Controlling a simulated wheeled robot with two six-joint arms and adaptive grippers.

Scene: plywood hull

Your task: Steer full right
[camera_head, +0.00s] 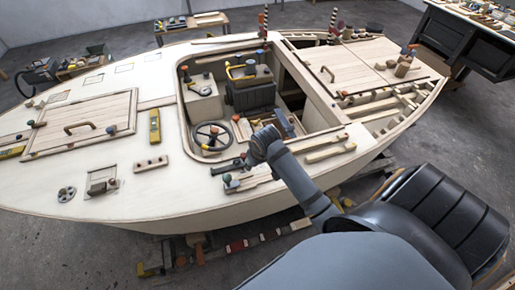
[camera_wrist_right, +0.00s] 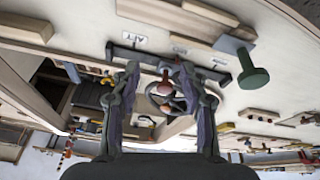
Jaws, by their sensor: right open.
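A dark steering wheel (camera_head: 212,137) with spokes stands in the cockpit of the plywood boat. In the wrist view the wheel (camera_wrist_right: 153,99) is partly hidden behind my fingers. My right gripper (camera_head: 228,168) is over the side deck, just nearer than the wheel. In the wrist view my right gripper (camera_wrist_right: 160,73) has its two fingers spread apart. My left gripper is not in view.
A green-knobbed lever (camera_wrist_right: 252,77) stands to the right of my fingers in the wrist view. A hatch (camera_head: 82,124) with a handle lies on the left deck. Wooden strips lie along the near-right deck.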

